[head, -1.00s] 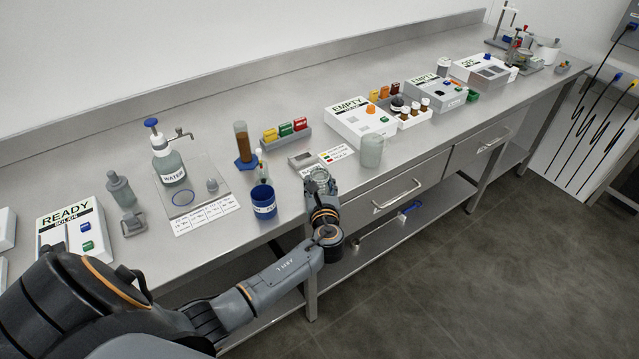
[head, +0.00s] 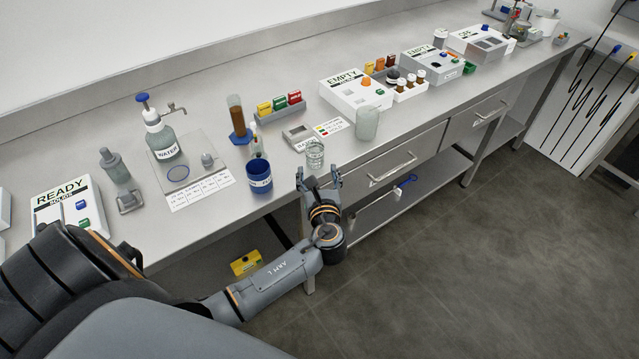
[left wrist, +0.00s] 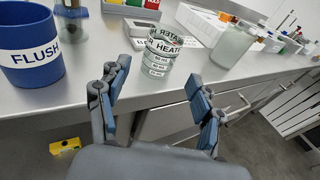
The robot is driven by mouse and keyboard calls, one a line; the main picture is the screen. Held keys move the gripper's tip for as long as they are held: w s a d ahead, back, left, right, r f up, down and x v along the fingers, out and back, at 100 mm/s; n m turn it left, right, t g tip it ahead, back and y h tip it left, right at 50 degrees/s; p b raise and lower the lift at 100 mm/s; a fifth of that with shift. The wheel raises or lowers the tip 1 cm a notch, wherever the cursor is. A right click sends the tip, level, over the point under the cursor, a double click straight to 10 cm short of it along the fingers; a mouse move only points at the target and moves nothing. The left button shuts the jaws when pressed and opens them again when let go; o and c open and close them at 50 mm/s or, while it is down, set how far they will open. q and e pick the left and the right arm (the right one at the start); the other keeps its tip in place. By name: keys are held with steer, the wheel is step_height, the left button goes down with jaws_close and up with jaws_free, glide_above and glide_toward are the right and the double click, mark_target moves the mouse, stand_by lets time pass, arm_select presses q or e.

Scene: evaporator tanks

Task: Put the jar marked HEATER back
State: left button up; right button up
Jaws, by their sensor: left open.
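The jar marked HEATER (head: 315,155) is clear glass with a printed band. It stands upright on the steel bench near the front edge, to the right of the blue FLUSH cup (head: 259,177). In the left wrist view the jar (left wrist: 160,56) shows part of the word HEATER and volume marks. My left gripper (head: 317,177) is open and empty just in front of the jar, at the bench edge. In the left wrist view its fingers (left wrist: 158,82) are spread to either side, with the jar beyond them and apart from them. My right gripper is out of view.
A small scale (head: 298,136) stands behind the jar, and a frosted beaker (head: 367,123) stands to its right. The WATER bottle (head: 161,142) is at the left. A drawer handle (head: 392,170) sticks out below the bench front. The floor in front is clear.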

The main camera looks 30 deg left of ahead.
arm_select(q)
steer(key=shift+v, duration=2.2)
steer(key=s+d+f+n+g+h, duration=0.15)
steer(key=s+f, duration=0.25)
steer(key=f, duration=0.6)
steer(key=s+f+n+g+h, duration=0.2)
steer(key=s+f+n, duration=0.1)
steer(key=f, duration=0.6)
steer(key=s+d+f+n+g+h, duration=0.1)
steer(key=s+f+n+g+h, duration=0.2)
steer(key=f, duration=0.7)
steer(key=s+d+f+n+g+h, duration=0.1)
steer(key=s+f+n, duration=0.5)
steer(key=s, duration=0.5)
steer(key=s+d+f+n+g+h, duration=0.1)
steer(key=s+f+n+g, duration=0.1)
steer(key=s+f+n, duration=0.4)
steer(key=s+d+f+n+g+h, duration=0.1)
steer(key=s+f+n, duration=0.5)
steer(key=s, duration=1)
steer(key=shift+s+d+f+g+h, duration=0.25)
steer(key=shift+d+f+g+h, duration=0.1)
steer(key=shift+d+f+g, duration=0.2)
